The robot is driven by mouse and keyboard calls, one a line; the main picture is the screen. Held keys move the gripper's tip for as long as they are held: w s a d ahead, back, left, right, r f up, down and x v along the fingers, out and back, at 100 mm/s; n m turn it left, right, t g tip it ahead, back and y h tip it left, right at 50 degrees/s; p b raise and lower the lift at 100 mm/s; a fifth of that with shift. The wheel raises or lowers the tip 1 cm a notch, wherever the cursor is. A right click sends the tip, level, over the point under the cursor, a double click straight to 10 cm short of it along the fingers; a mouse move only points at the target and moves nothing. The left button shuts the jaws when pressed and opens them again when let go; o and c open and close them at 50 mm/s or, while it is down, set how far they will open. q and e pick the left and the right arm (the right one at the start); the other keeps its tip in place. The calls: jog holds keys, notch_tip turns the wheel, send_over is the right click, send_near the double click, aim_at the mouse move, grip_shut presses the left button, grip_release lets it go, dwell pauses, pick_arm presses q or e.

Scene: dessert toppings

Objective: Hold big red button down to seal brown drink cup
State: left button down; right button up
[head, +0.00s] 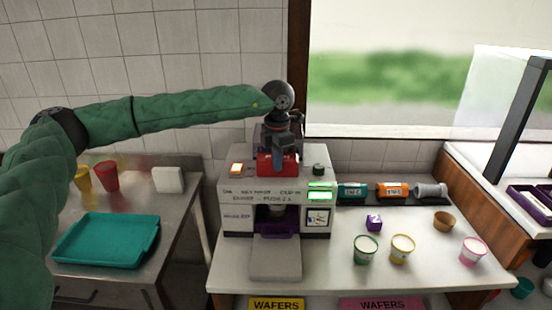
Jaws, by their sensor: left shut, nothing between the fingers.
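The white cup-sealing machine (235,193) stands on the counter. The big red button (290,168) is on its top. My left gripper (278,165) points down at the button from above, shut and empty, with its fingertips at the button. I cannot tell how far the button is pressed. A cup (277,211) sits in the dark opening at the machine's front, in shadow and partly hidden, so its colour is unclear. Green-lit displays (320,190) show on the machine's right front. My right gripper is not in view.
To the right are a green-rimmed cup (366,249), a yellow-rimmed cup (402,248), a pink-rimmed cup (472,251), a brown cup (444,220) and a small purple item (374,222). A teal tray (75,262) lies on the left table. A grey plate (275,262) extends before the machine.

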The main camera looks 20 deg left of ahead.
pick_arm(q)
jog(key=shift+r, duration=0.25)
notch_tip(320, 180, up, 8)
jog(key=p, duration=0.1)
jog(key=shift+s+d, duration=0.15)
jog(key=shift+s, duration=0.3)
dwell(0.3)
